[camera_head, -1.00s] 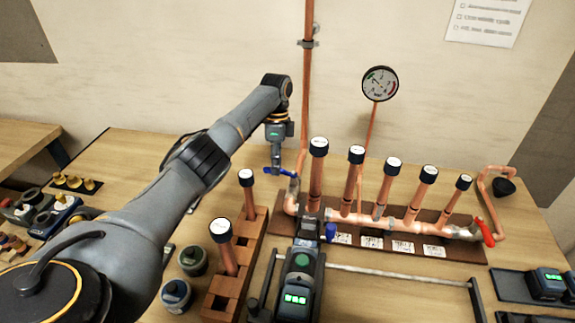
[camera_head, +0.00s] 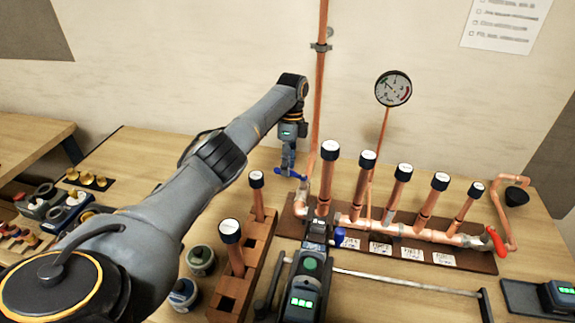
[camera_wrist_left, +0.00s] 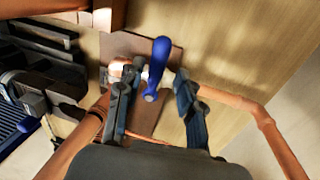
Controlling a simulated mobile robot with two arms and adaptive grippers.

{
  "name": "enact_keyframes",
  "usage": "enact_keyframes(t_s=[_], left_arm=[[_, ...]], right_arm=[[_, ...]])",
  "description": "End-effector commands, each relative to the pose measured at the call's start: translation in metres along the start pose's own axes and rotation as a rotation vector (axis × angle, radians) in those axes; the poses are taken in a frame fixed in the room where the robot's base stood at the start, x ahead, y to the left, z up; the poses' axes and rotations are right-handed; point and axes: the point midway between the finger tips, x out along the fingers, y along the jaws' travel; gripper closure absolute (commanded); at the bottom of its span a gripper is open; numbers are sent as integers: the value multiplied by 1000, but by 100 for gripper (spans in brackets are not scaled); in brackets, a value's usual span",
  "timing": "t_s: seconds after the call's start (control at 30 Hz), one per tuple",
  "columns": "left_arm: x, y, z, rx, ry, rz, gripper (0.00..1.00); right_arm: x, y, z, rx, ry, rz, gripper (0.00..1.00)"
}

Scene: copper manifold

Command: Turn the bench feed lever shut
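The bench feed lever, a blue handle (camera_head: 283,172), sits at the left end of the copper manifold (camera_head: 418,232) by the riser pipe's foot. It points to the left in the head view. My left gripper (camera_head: 288,166) is right above the lever, pointing down. In the left wrist view, the blue lever (camera_wrist_left: 161,60) shows between the two fingers of the left gripper (camera_wrist_left: 155,108). The fingers are apart, one on each side of the lever's pivot end. I cannot tell whether either finger touches it. My right gripper is not in view.
Several capped copper stubs (camera_head: 364,178) rise from the manifold. A red handle (camera_head: 495,241) is at its right end. A pressure gauge (camera_head: 393,89) stands behind. A wooden rack (camera_head: 262,238) with capped pipes and a tool with a green display (camera_head: 302,285) stand in front.

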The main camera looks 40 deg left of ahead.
Motion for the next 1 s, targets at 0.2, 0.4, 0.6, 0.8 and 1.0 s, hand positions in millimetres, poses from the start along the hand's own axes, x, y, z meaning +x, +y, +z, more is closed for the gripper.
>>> enact_keyframes(t_s=[0.2, 0.4, 0.6, 0.8, 1.0], left_arm=[[3, 1, 1, -3, -1, 7, 60], [-10, 0, 0, -3, 0, 6, 60], [-44, 0, -1, -3, 1, 5, 60], [-67, -1, -1, -3, 0, 6, 60], [-72, -1, 0, -2, -2, 7, 60]], right_arm=[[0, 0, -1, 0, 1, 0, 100], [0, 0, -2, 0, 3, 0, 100], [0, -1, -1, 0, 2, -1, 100], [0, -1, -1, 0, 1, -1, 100], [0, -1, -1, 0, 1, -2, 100]])
